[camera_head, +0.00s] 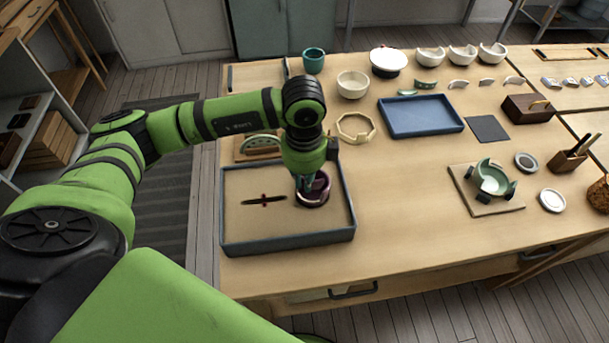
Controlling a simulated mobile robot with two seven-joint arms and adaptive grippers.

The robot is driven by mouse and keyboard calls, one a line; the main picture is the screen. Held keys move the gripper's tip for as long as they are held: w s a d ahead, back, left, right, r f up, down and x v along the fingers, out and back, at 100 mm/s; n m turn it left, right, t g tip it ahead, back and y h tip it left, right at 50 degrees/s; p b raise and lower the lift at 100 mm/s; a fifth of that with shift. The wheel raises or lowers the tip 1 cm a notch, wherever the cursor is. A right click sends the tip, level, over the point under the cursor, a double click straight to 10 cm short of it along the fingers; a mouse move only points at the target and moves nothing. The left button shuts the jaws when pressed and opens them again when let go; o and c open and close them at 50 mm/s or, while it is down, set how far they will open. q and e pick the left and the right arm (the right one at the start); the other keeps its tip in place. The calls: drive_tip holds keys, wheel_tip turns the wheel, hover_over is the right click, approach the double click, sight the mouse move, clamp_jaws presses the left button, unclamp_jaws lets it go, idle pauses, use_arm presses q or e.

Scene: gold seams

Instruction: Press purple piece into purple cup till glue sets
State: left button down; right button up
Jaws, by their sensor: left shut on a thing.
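The purple cup (316,201) stands in the right part of a sand-filled tray (288,238) with a dark blue-grey rim. My left gripper (305,186) reaches down from above to the cup's left rim. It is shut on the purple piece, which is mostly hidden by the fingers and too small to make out. I cannot tell how closely the piece meets the cup's broken edge. My right gripper is not in view.
A dark stick with a red mark (264,200) lies on the sand left of the cup. A cream ring (355,129) and a blue tray (420,117) lie behind. A green cup in a holder (490,180) stands right. The front middle tabletop is clear.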

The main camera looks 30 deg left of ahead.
use_arm(q)
drive_tip(key=shift+f+b, duration=1.6)
drive_tip(key=shift+f, duration=0.55)
drive_tip(key=shift+b, duration=0.4)
idle(0.7)
drive_tip(key=shift+f+b, duration=0.6)
drive_tip(key=shift+b, duration=0.25)
idle(3.9)
